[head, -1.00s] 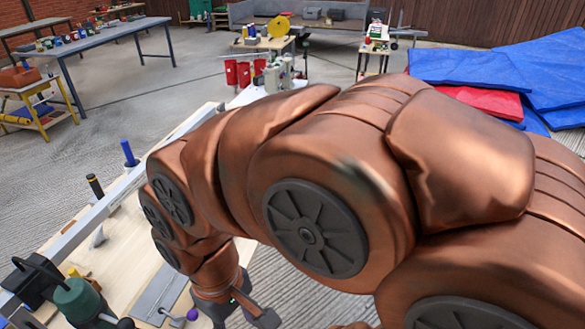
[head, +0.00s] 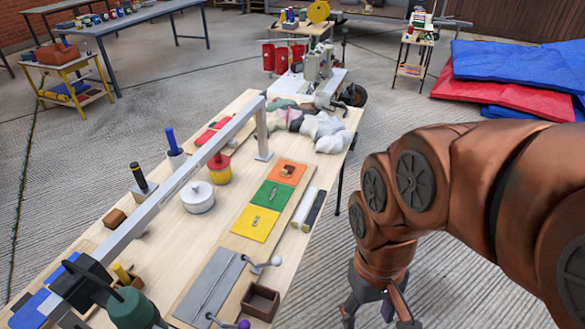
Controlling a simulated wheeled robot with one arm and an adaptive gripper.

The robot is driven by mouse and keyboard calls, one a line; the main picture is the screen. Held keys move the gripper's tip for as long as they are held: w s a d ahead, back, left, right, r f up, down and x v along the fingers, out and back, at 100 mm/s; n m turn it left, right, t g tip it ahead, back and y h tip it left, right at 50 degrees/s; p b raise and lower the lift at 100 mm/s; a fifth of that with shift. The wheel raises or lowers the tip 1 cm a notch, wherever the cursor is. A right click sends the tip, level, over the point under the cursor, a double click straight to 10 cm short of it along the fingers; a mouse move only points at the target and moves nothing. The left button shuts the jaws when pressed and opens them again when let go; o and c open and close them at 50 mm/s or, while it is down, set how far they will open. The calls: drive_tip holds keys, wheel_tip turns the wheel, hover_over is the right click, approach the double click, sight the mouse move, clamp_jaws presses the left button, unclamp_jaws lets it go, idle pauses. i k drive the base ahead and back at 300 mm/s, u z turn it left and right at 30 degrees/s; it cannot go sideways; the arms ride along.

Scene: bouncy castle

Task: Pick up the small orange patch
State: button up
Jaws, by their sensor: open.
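A small orange patch (head: 287,173) lies flat on a board on the workbench, at the far end of a row. A green patch (head: 272,194) and a yellow patch (head: 255,223) lie nearer in the same row. A small mark or fitting shows on each patch. My gripper (head: 382,318) is at the bottom of the head view, right of the bench and apart from the patches. Its fingers are spread and nothing shows between them; their tips are partly cut off by the frame's edge.
A long grey rail (head: 190,168) stands raised along the workbench (head: 165,240), left of the patches. A white round pot (head: 198,197), a red and yellow tin (head: 219,168) and an open wooden box (head: 260,302) stand nearby. Pale cloth bundles (head: 318,126) lie beyond the orange patch.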

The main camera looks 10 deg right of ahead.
sight(287, 169)
drive_tip(key=z, duration=1.35)
drive_tip(key=i, duration=1)
drive_tip(key=u, duration=3.25)
